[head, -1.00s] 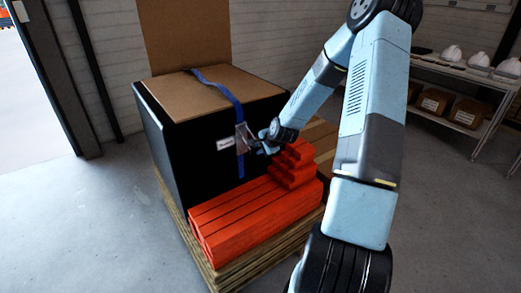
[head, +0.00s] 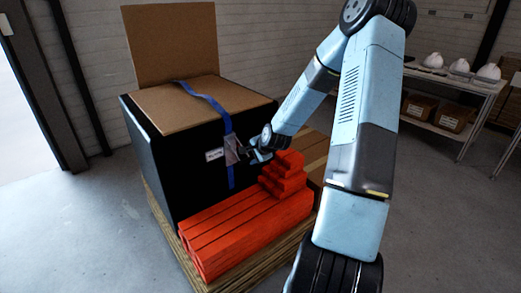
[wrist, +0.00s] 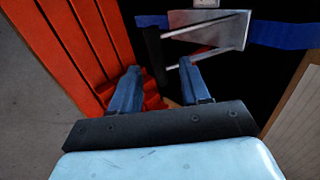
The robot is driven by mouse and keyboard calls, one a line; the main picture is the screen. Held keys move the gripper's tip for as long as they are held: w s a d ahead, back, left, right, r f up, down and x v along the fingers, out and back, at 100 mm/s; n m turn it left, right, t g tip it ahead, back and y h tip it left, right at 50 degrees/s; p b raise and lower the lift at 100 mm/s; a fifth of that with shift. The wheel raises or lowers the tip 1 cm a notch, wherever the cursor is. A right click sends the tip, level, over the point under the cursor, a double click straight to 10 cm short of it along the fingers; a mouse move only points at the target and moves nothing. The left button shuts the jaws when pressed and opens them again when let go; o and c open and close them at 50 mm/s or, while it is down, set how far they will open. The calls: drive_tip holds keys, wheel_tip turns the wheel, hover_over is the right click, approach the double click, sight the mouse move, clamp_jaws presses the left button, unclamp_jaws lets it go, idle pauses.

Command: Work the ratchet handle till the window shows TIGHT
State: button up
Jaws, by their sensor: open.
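The ratchet (head: 232,150) is a grey metal plate on the blue strap (head: 210,100), on the front of the black crate (head: 180,160). In the wrist view the ratchet (wrist: 222,32) shows at the top, with thin metal bars and a black grip (wrist: 153,48) reaching toward my fingers. A white label (head: 214,154) sits beside the ratchet; its words are too small to read. My gripper (head: 248,153) is close in front of the ratchet. In the wrist view my gripper (wrist: 158,70) is open, with the black grip beyond the gap between its fingertips; I cannot tell whether they touch.
Orange-red beams (head: 245,232) lie on the wooden pallet (head: 170,235) before the crate, with shorter ones (head: 284,174) stacked just below my gripper. A shelf (head: 455,85) with white helmets and boxes stands at the right. The floor at the left is clear.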

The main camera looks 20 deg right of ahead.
drive_tip(key=v, duration=1)
drive_tip(key=shift+s+r, duration=0.15)
drive_tip(key=shift+r, duration=0.15)
drive_tip(key=shift+d, duration=0.1)
drive_tip(key=shift+c, duration=1.3)
drive_tip(key=shift+d+r+g, duration=0.2)
drive_tip(key=shift+r+g, duration=0.1)
drive_tip(key=shift+r, duration=0.15)
drive_tip(key=c, duration=0.3)
drive_tip(key=shift+s+a+r, duration=0.1)
drive_tip(key=shift+r, duration=0.35)
clamp_jaws()
drive_tip(key=shift+a+r+g, duration=0.2)
drive_tip(key=shift+g, duration=0.1)
